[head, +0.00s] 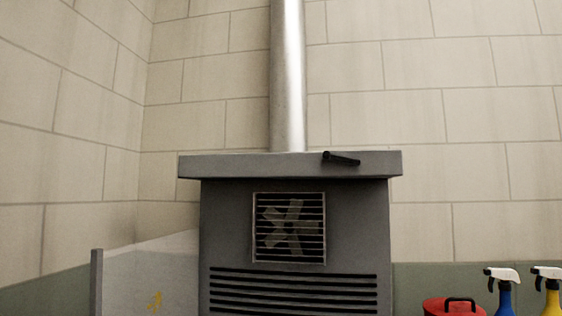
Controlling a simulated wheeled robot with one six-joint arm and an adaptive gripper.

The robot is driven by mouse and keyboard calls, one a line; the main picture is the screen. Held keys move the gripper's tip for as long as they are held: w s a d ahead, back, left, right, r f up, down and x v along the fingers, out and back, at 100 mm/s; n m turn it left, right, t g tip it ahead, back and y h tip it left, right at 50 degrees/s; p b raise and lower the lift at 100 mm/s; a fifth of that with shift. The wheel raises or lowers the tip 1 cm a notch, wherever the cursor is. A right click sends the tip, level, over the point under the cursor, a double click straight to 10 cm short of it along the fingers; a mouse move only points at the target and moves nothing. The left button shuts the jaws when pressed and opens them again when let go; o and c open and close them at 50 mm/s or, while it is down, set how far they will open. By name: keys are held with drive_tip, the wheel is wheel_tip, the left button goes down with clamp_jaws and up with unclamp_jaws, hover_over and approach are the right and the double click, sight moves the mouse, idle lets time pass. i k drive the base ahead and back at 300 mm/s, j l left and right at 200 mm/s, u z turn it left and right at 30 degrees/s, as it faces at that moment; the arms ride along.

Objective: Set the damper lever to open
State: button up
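A short black lever (341,158) sits on the front edge of the grey top (230,164) of a dark grey metal cabinet. It has a round knob at its left end and slants slightly down to the right, close to horizontal. I take it to be the damper lever. No open or shut markings can be read beside it. A shiny metal pipe (288,80) rises from the cabinet top, left of the lever. My gripper is not in this view.
The cabinet front has a square fan grille (289,228) and horizontal vent slots (293,290). A pale panel (150,278) stands at the left. At lower right are a red container with a black handle (455,306), a blue spray bottle (504,294) and a yellow one (551,297).

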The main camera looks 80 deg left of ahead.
sight(325, 156)
drive_tip(key=u, duration=2.5)
